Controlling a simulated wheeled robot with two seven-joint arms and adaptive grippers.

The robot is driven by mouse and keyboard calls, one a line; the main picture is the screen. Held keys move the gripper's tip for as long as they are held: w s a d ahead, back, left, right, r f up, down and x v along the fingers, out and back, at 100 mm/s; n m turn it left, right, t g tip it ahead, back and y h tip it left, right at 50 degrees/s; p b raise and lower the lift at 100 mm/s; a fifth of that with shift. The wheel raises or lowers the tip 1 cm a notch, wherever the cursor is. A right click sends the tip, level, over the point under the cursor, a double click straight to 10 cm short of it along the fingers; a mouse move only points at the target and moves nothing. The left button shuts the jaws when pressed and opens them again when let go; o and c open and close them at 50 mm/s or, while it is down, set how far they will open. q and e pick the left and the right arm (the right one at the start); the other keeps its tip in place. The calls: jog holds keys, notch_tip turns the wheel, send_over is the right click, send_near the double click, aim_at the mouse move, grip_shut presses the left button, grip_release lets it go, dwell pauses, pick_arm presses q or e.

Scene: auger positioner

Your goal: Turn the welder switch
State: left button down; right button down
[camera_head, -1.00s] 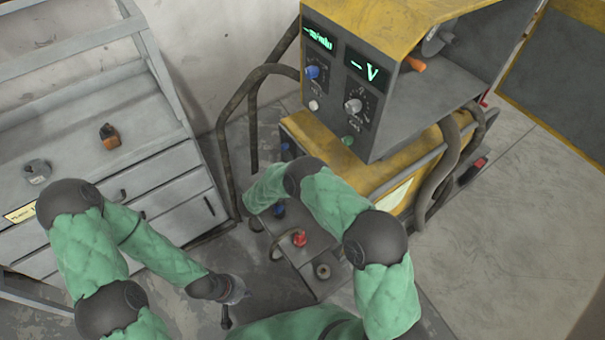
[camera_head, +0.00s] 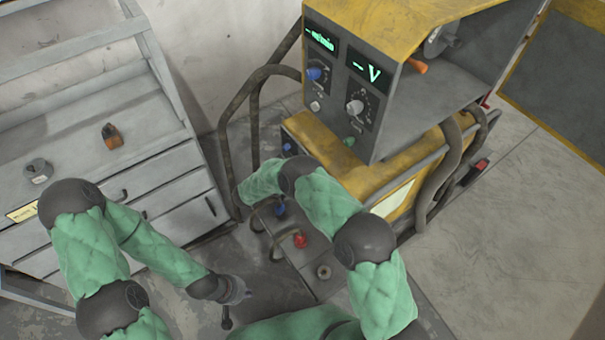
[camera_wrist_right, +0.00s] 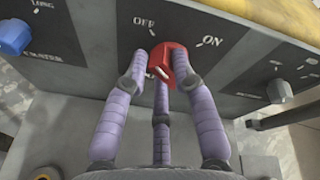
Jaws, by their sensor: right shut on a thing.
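The red welder switch (camera_wrist_right: 168,54) is on the grey front panel in the right wrist view, below the OFF and ON labels. My right gripper (camera_wrist_right: 158,72) is shut on it, with purple fingers at its left and right sides and one below. A pale mark shows on the switch; I cannot tell which label it points to. In the head view the switch and my right gripper are hidden behind my right arm. My left gripper (camera_head: 238,292) hangs low beside the drawer cabinet, away from the welder; its fingers are too small to judge.
The yellow and grey welder (camera_head: 365,85) has displays, knobs and hanging cables. A blue knob (camera_wrist_right: 12,36) is left of the switch. A grey drawer cabinet (camera_head: 150,165) with an orange-black item (camera_head: 111,136) stands at left.

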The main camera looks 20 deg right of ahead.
dwell(0.4)
jog(key=c, duration=1)
grip_release()
jog(key=v, duration=1.2)
jog(key=shift+a, duration=0.1)
